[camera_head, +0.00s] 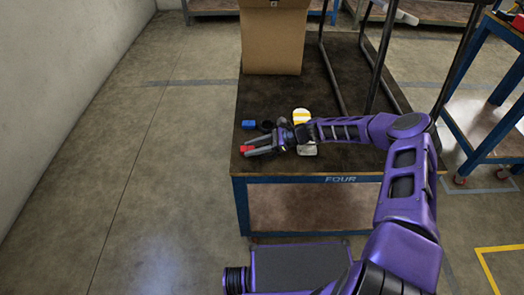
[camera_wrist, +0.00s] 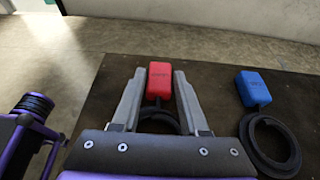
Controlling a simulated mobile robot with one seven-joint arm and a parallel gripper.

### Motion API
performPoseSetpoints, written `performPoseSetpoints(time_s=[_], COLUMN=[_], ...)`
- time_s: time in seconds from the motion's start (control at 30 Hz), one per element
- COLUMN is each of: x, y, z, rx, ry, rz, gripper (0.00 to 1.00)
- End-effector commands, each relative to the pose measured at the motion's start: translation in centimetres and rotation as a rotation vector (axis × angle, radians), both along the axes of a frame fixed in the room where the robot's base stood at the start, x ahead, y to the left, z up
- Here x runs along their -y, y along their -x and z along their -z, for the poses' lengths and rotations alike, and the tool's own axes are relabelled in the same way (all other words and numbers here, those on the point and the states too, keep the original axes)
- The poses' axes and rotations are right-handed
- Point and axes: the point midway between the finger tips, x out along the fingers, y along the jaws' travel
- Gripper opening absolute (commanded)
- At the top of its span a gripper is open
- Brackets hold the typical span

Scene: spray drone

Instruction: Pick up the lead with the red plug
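The lead with the red plug (camera_wrist: 159,79) lies on the dark table top near its left edge, its black coiled cable (camera_wrist: 158,119) behind the plug. My gripper (camera_wrist: 158,78) is open, with one grey finger on each side of the red plug and a small gap visible at both sides. In the head view the red plug (camera_head: 246,149) shows at the tips of my gripper (camera_head: 258,146). Part of the cable is hidden by my gripper's body in the wrist view. I cannot tell the exact height of the fingers over the table.
A lead with a blue plug (camera_wrist: 253,88) and a black coil lies to the right in the wrist view; its plug also shows in the head view (camera_head: 249,124). A yellow and white item (camera_head: 301,116) lies near my wrist. A cardboard box (camera_head: 272,40) stands at the table's back.

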Motion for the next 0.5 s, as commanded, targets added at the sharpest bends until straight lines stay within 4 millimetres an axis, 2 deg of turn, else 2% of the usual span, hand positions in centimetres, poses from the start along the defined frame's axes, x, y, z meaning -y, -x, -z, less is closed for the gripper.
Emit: performPoseSetpoints(time_s=[0.03, 0.2, 0.23, 0.5], x=[0.01, 0.02, 0.02, 0.02], y=[0.0, 0.0, 0.0, 0.0], z=[0.0, 0.0, 0.0, -0.03], rx=[0.0, 0.0, 0.0, 0.0], ry=[0.0, 0.0, 0.0, 0.0], rz=[0.0, 0.0, 0.0, 0.0], gripper=[0.33, 0.02, 0.0, 0.0])
